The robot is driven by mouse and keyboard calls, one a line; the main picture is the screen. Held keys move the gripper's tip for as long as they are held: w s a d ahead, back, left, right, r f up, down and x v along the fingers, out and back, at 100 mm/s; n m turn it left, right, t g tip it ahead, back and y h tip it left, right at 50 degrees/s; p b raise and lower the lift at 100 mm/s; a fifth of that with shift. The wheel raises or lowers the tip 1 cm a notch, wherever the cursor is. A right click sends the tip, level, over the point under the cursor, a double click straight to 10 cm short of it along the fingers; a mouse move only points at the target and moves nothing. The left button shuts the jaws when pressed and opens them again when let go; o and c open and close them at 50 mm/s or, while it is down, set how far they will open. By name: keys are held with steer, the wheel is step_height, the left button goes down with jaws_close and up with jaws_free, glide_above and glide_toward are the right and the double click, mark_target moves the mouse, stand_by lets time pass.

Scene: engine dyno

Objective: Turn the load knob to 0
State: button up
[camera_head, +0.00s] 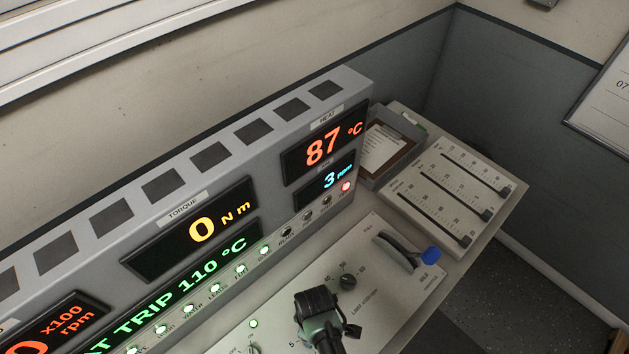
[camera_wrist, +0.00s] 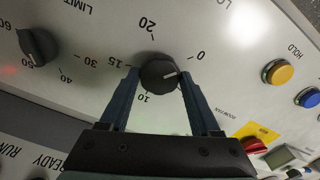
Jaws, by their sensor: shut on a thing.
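The load knob (camera_wrist: 158,73) is a round black knob in the middle of the wrist view, with printed numbers around it. Its white pointer line points right and slightly up, roughly toward the 0 mark (camera_wrist: 200,57) but a little below it. My gripper (camera_wrist: 160,80) is shut on the knob, one dark finger on each side. In the head view my gripper (camera_head: 318,315) is over the sloped panel at the bottom, and it hides the knob there. The torque display (camera_head: 203,229) reads 0 Nm.
Another black knob (camera_wrist: 38,45) sits to the left in the wrist view. Yellow (camera_wrist: 278,71) and blue (camera_wrist: 308,97) buttons are at the right. A blue-tipped lever (camera_head: 431,255) and a slider box (camera_head: 455,190) stand right of my gripper in the head view.

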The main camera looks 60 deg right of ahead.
stand_by(0.4)
steer(key=o, duration=1.4)
steer(key=shift+r, duration=0.1)
step_height(320, 180, up, 13)
steer(key=shift+f+b, duration=0.1)
steer(key=shift+b, duration=0.3)
